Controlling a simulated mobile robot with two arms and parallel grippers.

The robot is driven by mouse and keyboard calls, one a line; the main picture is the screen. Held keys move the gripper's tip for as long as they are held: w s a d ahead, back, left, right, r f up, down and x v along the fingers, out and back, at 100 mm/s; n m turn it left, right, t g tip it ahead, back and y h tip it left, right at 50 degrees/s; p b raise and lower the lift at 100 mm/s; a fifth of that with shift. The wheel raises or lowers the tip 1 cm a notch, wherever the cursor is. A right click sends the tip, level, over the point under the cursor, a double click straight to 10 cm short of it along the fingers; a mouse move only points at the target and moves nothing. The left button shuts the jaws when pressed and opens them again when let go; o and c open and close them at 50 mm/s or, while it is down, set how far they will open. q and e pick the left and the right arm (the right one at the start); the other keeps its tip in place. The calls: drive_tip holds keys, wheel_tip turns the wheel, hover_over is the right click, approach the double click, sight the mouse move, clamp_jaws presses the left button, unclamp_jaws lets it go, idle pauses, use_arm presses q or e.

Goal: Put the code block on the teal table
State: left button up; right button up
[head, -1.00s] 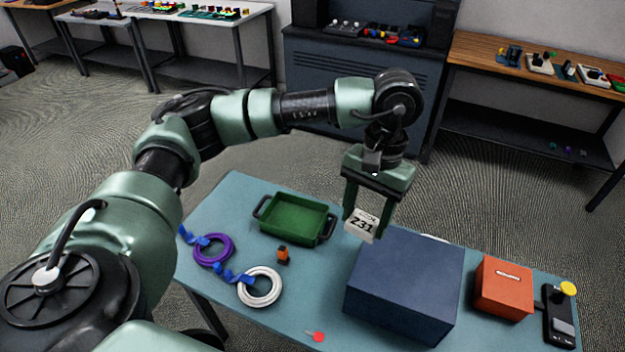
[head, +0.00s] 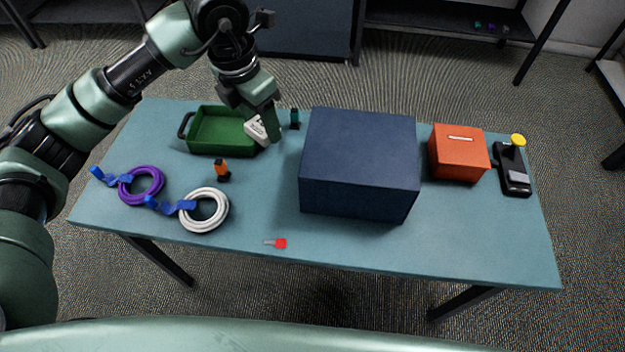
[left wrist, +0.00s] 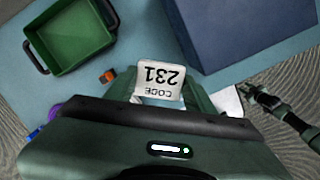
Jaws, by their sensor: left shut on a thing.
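The code block (head: 255,131) is a small white block with black print. My left gripper (head: 264,127) is shut on it, pointing down. In the head view the block overlaps the right end of the green tray, left of the dark blue box.
The green tray (head: 190,146), dark blue box (head: 358,160), orange box (head: 460,155) and black device (head: 514,175) stand on the table. Purple (head: 143,198) and white (head: 203,224) cable coils lie front left. An orange connector (head: 222,170) and red-ended piece (head: 279,243) lie nearby. The front middle is clear.

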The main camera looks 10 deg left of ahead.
use_arm(q)
drive_tip(key=shift+w+d+f+n, duration=0.2)
drive_tip(key=shift+f+n, duration=0.25)
drive_tip(key=shift+n, duration=0.65)
drive_tip(key=shift+f, duration=0.35)
drive_tip(key=p, duration=0.1)
hover_over(276, 189)
wheel_tip(276, 189, down, 14)
drive_tip(key=shift+s+a+f, duration=0.1)
drive_tip(key=shift+s+f, duration=0.05)
drive_tip(key=shift+f, duration=0.05)
wheel_tip(276, 189, down, 5)
drive_tip(key=shift+r, duration=0.2)
drive_tip(key=shift+f, duration=0.1)
use_arm(e)
drive_tip(key=shift+w+r, duration=0.2)
drive_tip(key=shift+r, duration=0.15)
use_arm(q)
drive_tip(key=shift+f, duration=0.15)
use_arm(e)
drive_tip(key=shift+f, duration=0.1)
use_arm(q)
drive_tip(key=o, duration=1.4)
